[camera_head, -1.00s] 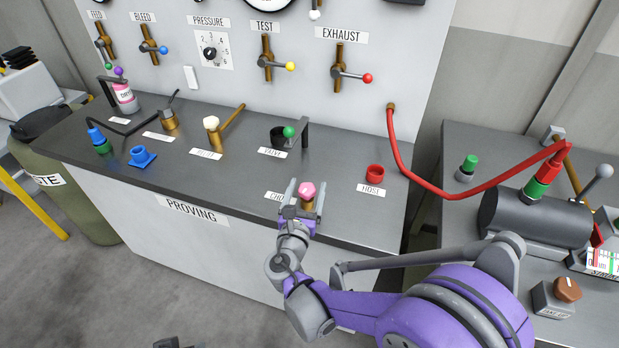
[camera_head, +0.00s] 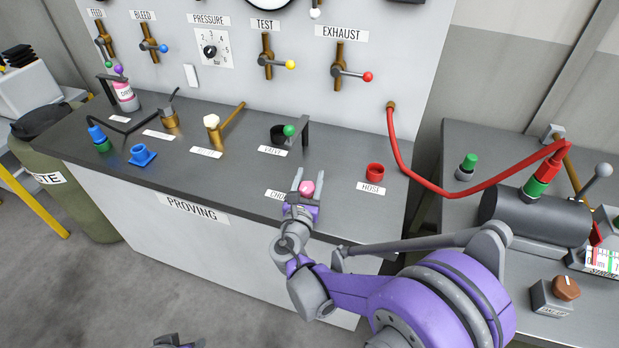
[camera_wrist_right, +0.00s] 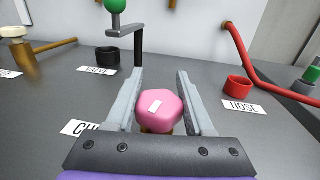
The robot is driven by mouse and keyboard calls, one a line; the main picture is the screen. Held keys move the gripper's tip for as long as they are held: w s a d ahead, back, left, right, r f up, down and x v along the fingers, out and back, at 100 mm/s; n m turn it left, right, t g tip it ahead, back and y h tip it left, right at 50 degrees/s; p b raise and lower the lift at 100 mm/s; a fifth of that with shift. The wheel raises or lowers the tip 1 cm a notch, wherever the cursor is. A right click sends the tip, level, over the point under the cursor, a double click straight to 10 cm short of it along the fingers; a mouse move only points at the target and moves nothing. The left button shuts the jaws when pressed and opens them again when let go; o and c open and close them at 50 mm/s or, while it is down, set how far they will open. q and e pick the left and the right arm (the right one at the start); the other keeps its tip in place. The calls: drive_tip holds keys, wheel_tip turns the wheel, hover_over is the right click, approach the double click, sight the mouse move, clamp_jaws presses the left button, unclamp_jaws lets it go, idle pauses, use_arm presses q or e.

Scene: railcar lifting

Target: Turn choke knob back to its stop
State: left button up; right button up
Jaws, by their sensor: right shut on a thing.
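The choke knob (camera_head: 307,187) is a pink faceted knob near the front edge of the bench, beside a partly hidden white label (camera_head: 276,194). My right gripper (camera_head: 308,184) is shut on it, one finger on each side. In the right wrist view the knob (camera_wrist_right: 159,110) sits between the two grey fingers (camera_wrist_right: 160,100), with a short white mark on its top and a brass-coloured base mostly hidden below. My left gripper (camera_head: 178,342) barely shows at the bottom edge of the head view, and its jaws cannot be made out.
A red cup-shaped fitting (camera_head: 375,172) labelled HOSE stands right of the knob. A green-balled lever (camera_head: 290,131) and black cup stand behind it. A red hose (camera_head: 430,186) runs from the panel to the side table. The bench front left of the knob is clear.

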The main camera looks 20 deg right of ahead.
sight(308, 193)
clamp_jaws()
drive_tip(key=shift+n+t+y, duration=0.4)
drive_tip(key=shift+n+y, duration=0.2)
drive_tip(key=shift+y, duration=0.2)
drive_tip(key=shift+w+a+n+t+y, duration=0.1)
drive_tip(key=shift+a+n+t+y, duration=0.1)
drive_tip(key=shift+n+y, duration=0.4)
drive_tip(key=shift+w+a+n+t+y, duration=0.1)
drive_tip(key=shift+a+n+y, duration=0.15)
drive_tip(key=shift+y, duration=0.55)
drive_tip(key=o, duration=1.2)
unclamp_jaws()
drive_tip(key=shift+s, duration=0.1)
drive_tip(key=s, duration=0.3)
drive_tip(key=s+a, duration=0.1)
drive_tip(key=s, duration=0.3)
drive_tip(key=s+a+b, duration=0.1)
drive_tip(key=s, duration=0.2)
drive_tip(key=shift+s, duration=0.3)
